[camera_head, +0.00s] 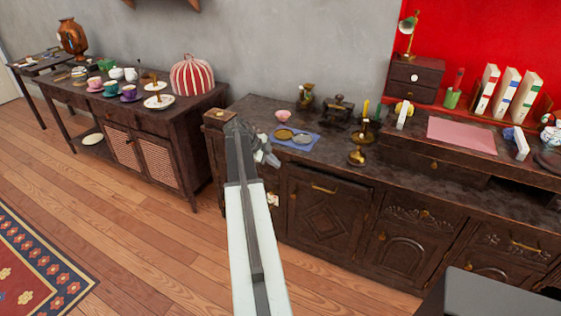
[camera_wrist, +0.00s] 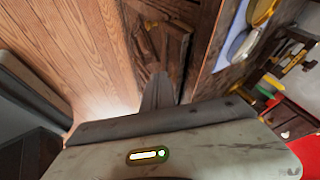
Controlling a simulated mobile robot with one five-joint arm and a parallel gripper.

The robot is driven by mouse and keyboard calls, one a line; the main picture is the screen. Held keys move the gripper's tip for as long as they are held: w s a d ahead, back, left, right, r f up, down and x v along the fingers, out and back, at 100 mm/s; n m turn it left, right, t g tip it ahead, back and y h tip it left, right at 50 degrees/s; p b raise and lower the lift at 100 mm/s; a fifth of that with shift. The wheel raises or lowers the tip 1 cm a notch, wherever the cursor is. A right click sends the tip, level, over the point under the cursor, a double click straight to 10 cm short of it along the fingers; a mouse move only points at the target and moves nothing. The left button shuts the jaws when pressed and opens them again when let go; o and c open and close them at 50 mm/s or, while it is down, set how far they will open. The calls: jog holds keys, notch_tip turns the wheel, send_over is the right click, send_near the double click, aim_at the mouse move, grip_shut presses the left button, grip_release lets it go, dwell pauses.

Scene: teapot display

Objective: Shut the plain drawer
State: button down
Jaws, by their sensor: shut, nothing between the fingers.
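A dark wooden cabinet (camera_head: 330,225) stands against the grey wall. My gripper (camera_head: 268,155) is shut and empty at the cabinet's left end, near the top's front edge. My arm hides part of the cabinet front below it. In the wrist view my gripper (camera_wrist: 158,88) points toward dark woodwork (camera_wrist: 165,45) beside the floor.
A blue mat (camera_head: 291,139) with round dishes and a pink bowl (camera_head: 283,116) lie on the cabinet top near my gripper. A brass scale-like piece (camera_head: 357,155) stands further right. A sideboard (camera_head: 150,140) with cups stands left. Wooden floor (camera_head: 130,220) in front is clear.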

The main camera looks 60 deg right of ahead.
aim_at(321, 189)
jog(key=c, duration=1.8)
grip_release()
jog(key=shift+w+a+r, duration=0.1)
jog(key=shift+o, duration=1.4)
jog(key=shift+n, duration=0.5)
jog(key=s+d+n+g+h+b, duration=0.3)
jog(key=s+n+b, duration=0.5)
jog(key=n, duration=1.2)
jog(key=s+a+f+n+g+h+b, duration=0.2)
jog(key=s+f+n+g+h+b, duration=0.3)
jog(key=f+b, duration=1.05)
jog(key=s+d+r+b, duration=0.1)
jog(key=s+d, duration=0.1)
jog(key=s+d+r+n+y+b, duration=0.1)
jog(key=s+b, duration=0.1)
jog(key=s+d+y+b, duration=0.1)
jog(key=s+d, duration=0.1)
jog(key=shift+s+d+r+t+b, duration=0.15)
jog(key=shift+d+r+t+b, duration=0.15)
jog(key=shift+r+t+b, duration=0.1)
grip_shut()
